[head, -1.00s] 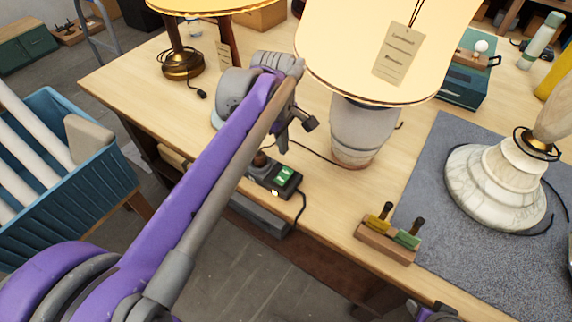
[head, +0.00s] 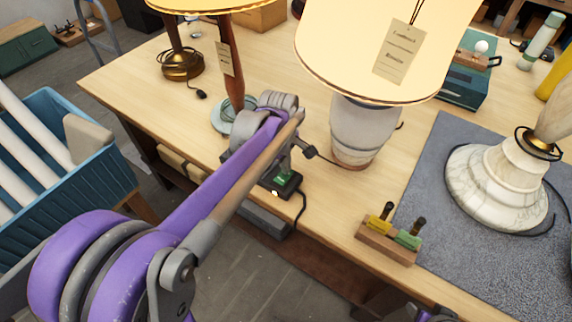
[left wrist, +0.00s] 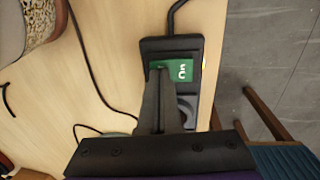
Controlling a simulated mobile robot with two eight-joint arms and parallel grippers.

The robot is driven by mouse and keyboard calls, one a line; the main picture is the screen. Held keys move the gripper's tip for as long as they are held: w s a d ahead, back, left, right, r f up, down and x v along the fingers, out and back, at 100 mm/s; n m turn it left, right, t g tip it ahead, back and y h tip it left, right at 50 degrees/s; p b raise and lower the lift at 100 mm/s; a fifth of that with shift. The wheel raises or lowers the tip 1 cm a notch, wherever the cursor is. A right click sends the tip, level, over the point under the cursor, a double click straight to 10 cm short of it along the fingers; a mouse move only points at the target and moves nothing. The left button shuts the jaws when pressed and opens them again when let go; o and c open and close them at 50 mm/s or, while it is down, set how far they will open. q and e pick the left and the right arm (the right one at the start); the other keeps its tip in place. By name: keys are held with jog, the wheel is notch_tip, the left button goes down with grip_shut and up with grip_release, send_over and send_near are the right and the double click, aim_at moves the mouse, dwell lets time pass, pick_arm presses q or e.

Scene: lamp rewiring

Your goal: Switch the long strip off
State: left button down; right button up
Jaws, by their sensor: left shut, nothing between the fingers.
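The long strip (head: 290,190) is a black power strip near the table's front edge, with a cord leaving its right end. Its green switch (left wrist: 181,71) shows a light mark in the left wrist view, and a small orange light glows at the strip's side. My left gripper (left wrist: 160,72) is shut and empty, its fingertips over or against the edge of the green switch; I cannot tell whether they touch. In the head view my left gripper (head: 284,168) hides much of the strip. A small part of my right gripper (head: 430,312) shows at the bottom edge.
A white ceramic lamp (head: 360,130) stands just right of my left gripper, and a wooden-stemmed lamp (head: 234,85) behind it. A wooden block with yellow and green pieces (head: 388,242) sits at the front edge. A marble lamp base (head: 495,190) stands on a grey mat (head: 425,170).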

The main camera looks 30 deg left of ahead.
pick_arm(q)
jog(key=shift+w+f, duration=0.1)
jog(key=shift+f, duration=0.2)
jog(key=shift+r, duration=0.1)
jog(key=shift+s, duration=0.2)
jog(key=shift+s, duration=0.25)
jog(key=shift+s+a+r, duration=0.1)
jog(key=shift+s+r, duration=0.1)
jog(key=shift+s, duration=0.3)
jog(key=shift+w+r, duration=0.1)
jog(key=shift+w, duration=0.05)
